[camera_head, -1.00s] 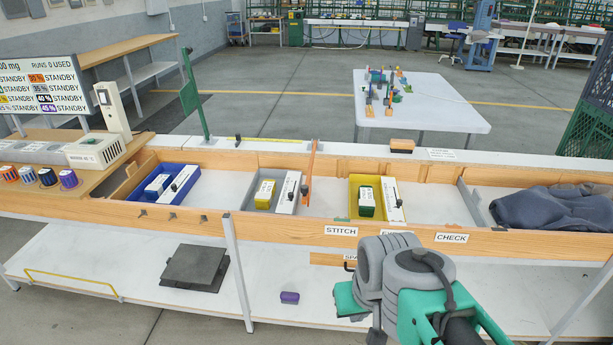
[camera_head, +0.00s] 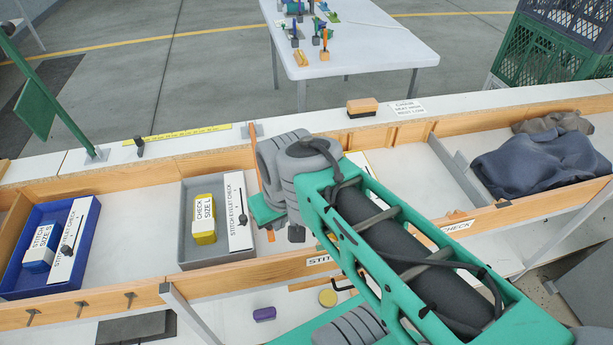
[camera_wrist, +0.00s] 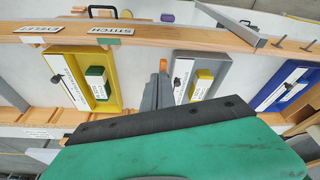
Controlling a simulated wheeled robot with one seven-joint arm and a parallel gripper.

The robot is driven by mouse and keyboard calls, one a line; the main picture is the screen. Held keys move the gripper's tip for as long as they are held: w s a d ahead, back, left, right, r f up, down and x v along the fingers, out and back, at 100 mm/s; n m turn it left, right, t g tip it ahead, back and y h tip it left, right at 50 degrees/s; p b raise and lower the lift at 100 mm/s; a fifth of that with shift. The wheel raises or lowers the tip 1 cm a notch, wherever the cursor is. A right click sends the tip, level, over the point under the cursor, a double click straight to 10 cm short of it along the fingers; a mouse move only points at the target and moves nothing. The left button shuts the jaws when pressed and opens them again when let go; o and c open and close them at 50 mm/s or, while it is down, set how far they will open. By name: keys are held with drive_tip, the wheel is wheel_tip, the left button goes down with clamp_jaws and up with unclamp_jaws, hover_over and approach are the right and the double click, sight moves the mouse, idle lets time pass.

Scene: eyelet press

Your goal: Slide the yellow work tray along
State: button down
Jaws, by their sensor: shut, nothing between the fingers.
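The yellow work tray (camera_wrist: 114,78) shows in the wrist view, left of my gripper, with a green-and-white block and a white labelled strip in it. In the head view my arm hides most of it. My gripper (camera_wrist: 157,92) is shut and empty. In the wrist view its grey fingers show between the yellow tray and a grey tray (camera_wrist: 207,62), apart from the yellow one as far as I can see. The grey tray also shows in the head view (camera_head: 187,223), left of my wrist, holding a yellow-and-white block.
A blue tray (camera_head: 15,265) lies at the left of the wooden trough. An orange upright piece (camera_head: 254,150) stands by my wrist. Dark cloth (camera_head: 540,165) fills the trough's right end. A bare stretch (camera_head: 400,170) lies before it. A sponge-like block (camera_head: 362,107) sits on the back ledge.

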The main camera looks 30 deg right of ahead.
drive_tip(key=w+d+f+n+g+p, duration=0.1)
drive_tip(key=w+d+f+n, duration=0.3)
drive_tip(key=w, duration=0.5)
drive_tip(key=w+d+f+n+g+p, duration=0.1)
drive_tip(key=w+d+f+n, duration=0.2)
drive_tip(key=w+d+n, duration=0.5)
drive_tip(key=w+d+f, duration=0.1)
drive_tip(key=f, duration=0.4)
drive_tip(key=w+d+f+n+p, duration=0.1)
drive_tip(key=w+f, duration=0.1)
drive_tip(key=f, duration=0.3)
drive_tip(key=w+d+f+n+g+p, duration=0.1)
drive_tip(key=f, duration=0.4)
drive_tip(key=shift+w+d+f, duration=0.2)
drive_tip(key=shift+w+f, duration=0.05)
drive_tip(key=shift+w, duration=0.05)
drive_tip(key=d, duration=0.1)
drive_tip(key=d+p, duration=0.1)
drive_tip(key=d, duration=0.1)
drive_tip(key=shift+s+d+f, duration=0.2)
drive_tip(key=shift+s+d, duration=0.05)
drive_tip(key=shift+s, duration=0.15)
drive_tip(key=shift+d+f, duration=0.1)
drive_tip(key=shift+d, duration=0.15)
drive_tip(key=shift+f+n, duration=0.1)
drive_tip(key=shift+n, duration=0.2)
